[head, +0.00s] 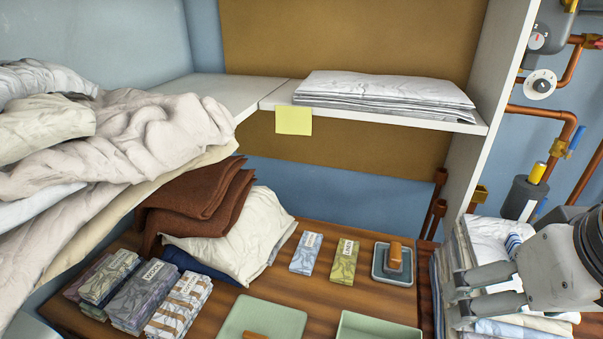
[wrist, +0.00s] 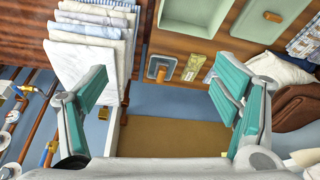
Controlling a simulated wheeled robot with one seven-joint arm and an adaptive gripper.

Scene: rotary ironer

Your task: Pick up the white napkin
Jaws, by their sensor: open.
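I cannot tell for sure which cloth is the napkin. A folded white cloth (wrist: 78,72) is at the near face of a stack of folded linens in the wrist view, left of centre. In the head view, white cloth with blue stripes (head: 490,232) shows in the stack at the far right, partly hidden by my gripper (head: 455,290). My gripper is open and empty, its fingers pointing left over or in front of that stack. In the wrist view, my gripper (wrist: 160,88) has its fingers wide apart; the left finger overlaps the white cloth in the picture. I see no clear contact.
A flat white folded pile (head: 385,92) lies on the shelf (head: 440,122) with a yellow note. Brown cloths (head: 200,195), a cream cloth (head: 245,235), packets, green trays (head: 380,328) and a small dish (head: 393,270) sit on the wooden table. Copper pipes (head: 545,112) run at right.

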